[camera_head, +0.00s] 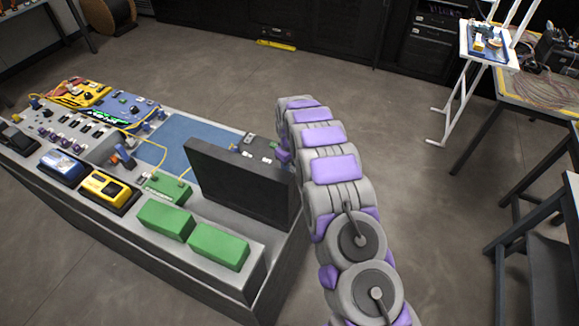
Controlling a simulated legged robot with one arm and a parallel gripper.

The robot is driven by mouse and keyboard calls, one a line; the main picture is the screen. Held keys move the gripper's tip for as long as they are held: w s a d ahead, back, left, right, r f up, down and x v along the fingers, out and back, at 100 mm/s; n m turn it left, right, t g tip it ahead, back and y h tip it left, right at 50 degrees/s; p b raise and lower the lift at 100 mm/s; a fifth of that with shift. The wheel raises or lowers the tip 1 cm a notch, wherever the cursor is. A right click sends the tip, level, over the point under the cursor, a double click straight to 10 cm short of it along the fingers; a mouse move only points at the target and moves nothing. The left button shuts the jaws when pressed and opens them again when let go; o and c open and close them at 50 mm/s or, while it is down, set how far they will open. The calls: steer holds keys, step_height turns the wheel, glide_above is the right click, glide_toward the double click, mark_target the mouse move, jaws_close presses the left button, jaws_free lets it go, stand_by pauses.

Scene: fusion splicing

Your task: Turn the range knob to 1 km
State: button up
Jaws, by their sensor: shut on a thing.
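A large dark upright unit (240,182) stands at the right end of the grey bench. A broad plain dark face is turned to me, and its far side is hidden. I cannot see the range knob or any scale marks. My arm rises from the lower right and bends down at its top, just right of the dark unit. The arm's far end passes out of sight behind its own links and beside the unit. My gripper's fingers are hidden there, so their contact with anything does not show.
Two green blocks (218,252), a yellow device (105,188) and a blue device (63,166) sit on the bench (262,268). A blue mat (180,138) lies behind them. Open floor is right of my arm. A white stand (461,105) and a table (540,98) are farther right.

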steer(key=shift+s+a+f, duration=0.1)
steer(key=shift+s, duration=0.1)
steer(key=shift+c, duration=0.8)
steer(key=shift+d, duration=0.4)
steer(key=shift+c, duration=0.3)
steer(key=shift+s+m+p, duration=0.1)
steer(key=shift+m+p, duration=0.8)
steer(key=shift+m, duration=0.4)
steer(key=m+p, duration=0.1)
steer(key=m, duration=0.2)
steer(key=shift+m+p, duration=0.3)
steer(key=m+p, duration=0.1)
steer(key=m, duration=0.3)
steer(key=shift+s+m, duration=0.1)
steer(key=shift+m, duration=0.2)
steer(key=m+p, duration=0.1)
steer(key=m, duration=0.3)
steer(key=shift+m+p, duration=0.4)
